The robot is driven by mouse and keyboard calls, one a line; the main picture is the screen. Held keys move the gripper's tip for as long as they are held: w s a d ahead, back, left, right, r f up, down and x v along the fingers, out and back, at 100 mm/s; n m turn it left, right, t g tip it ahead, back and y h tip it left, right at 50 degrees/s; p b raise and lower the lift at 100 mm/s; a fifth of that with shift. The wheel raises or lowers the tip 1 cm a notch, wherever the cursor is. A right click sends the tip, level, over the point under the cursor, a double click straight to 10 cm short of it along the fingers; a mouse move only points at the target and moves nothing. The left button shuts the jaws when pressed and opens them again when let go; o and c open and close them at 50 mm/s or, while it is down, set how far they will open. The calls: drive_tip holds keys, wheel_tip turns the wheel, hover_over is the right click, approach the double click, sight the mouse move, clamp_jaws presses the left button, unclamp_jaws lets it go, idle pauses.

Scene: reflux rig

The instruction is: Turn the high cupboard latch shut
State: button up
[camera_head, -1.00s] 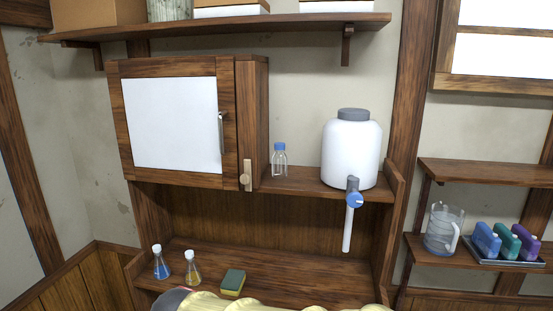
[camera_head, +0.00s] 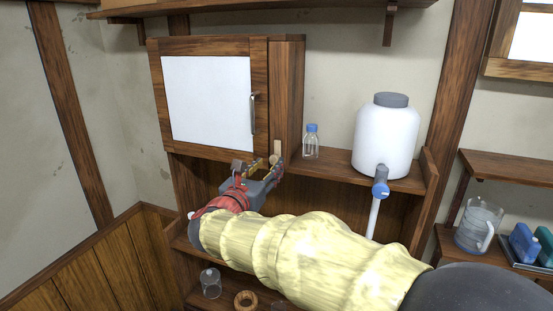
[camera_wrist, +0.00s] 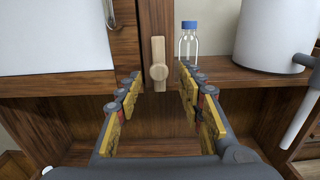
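The high cupboard (camera_head: 260,70) has a white-panelled door (camera_head: 208,105) with a metal handle (camera_head: 253,114); the door looks closed. A pale wooden latch (camera_head: 277,148) with a round knob sits upright at the cupboard's lower right front. In the wrist view the latch (camera_wrist: 158,52) is upright, just beyond and between my fingertips. My gripper (camera_head: 267,166) is just below the latch in the head view, partly covering its lower end. In the wrist view my gripper (camera_wrist: 160,78) is open, with nothing between its fingers. I cannot tell whether a finger touches the latch.
A clear bottle with a blue cap (camera_head: 311,143) stands on the shelf right of the latch, close to my right finger. A white tank (camera_head: 386,138) with a blue tap (camera_head: 380,188) is farther right. A glass jug (camera_head: 478,226) stands on the right-hand shelf.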

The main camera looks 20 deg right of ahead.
sight(273, 160)
drive_tip(key=shift+p+x, duration=0.35)
drive_tip(key=shift+x, duration=2.4)
drive_tip(key=shift+c, duration=1.4)
clamp_jaws()
